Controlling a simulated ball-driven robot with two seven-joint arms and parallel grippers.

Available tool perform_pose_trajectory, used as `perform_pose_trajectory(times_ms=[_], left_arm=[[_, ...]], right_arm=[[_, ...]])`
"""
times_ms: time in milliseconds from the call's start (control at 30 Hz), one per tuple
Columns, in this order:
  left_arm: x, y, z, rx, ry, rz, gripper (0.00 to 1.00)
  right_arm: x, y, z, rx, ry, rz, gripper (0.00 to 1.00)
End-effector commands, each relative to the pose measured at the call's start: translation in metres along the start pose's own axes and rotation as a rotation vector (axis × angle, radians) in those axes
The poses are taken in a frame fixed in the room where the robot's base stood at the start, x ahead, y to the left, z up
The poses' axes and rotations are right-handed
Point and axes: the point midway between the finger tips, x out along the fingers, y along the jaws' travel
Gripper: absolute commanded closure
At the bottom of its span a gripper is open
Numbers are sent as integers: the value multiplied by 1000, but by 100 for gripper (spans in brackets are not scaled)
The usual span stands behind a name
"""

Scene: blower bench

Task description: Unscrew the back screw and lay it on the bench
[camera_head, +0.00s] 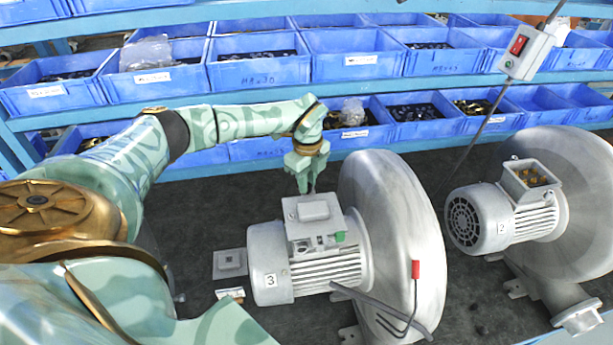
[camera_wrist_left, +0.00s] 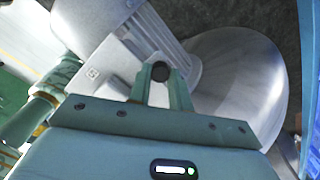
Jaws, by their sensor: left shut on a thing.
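My left gripper (camera_head: 307,188) reaches down at the back edge of the terminal box (camera_head: 316,228) on the grey blower marked 3 (camera_head: 294,272). In the left wrist view its fingers (camera_wrist_left: 160,88) are shut on a small dark round thing, which looks like the head of the back screw (camera_wrist_left: 160,71). The fingers hide most of it, and I cannot tell whether it is still in its hole. In the head view the screw is too small to make out. My right gripper is not in view.
A second blower marked 2 (camera_head: 481,218) stands at the right with its terminal box open. A square grey plate (camera_head: 230,263) lies left of blower 3. A red-handled hooked tool (camera_head: 415,270) is at its front. Blue bins (camera_head: 258,73) line the back. Dark bench (camera_head: 225,195) is bare behind the plate.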

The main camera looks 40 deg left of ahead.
Motion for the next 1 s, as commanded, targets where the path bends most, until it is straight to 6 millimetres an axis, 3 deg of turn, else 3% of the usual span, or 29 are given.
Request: perform_pose_trajectory(times_ms=[133,300,500,533,567,1000], left_arm=[[3,2,-5,-313,8,10,100],[3,2,-5,-500,6,12,100],[3,2,-5,-510,6,12,100],[3,2,-5,-509,6,12,77],[3,2,-5,-509,6,12,71],[1,1,-1,-471,1,4,71]], right_arm=[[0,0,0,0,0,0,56],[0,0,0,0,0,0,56],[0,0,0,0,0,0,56],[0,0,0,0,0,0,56],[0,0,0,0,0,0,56],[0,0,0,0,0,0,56]])
